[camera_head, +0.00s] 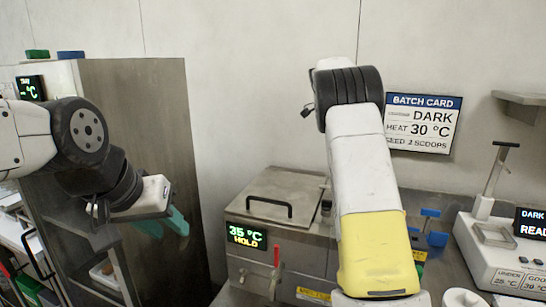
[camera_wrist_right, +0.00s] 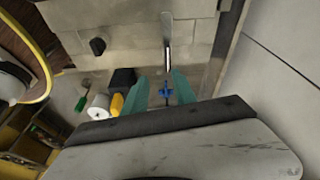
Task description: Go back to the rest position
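A small blue object (camera_wrist_right: 167,93) shows in the gap, beyond the fingers.
A steel unit (camera_head: 250,212) with a lidded top and a "35 °C HOLD" display stands at the centre. The steel cabinet (camera_head: 150,130) is at the left. A batch card (camera_head: 424,122) reads DARK, 30 °C. A white device (camera_head: 490,262) stands at the right.

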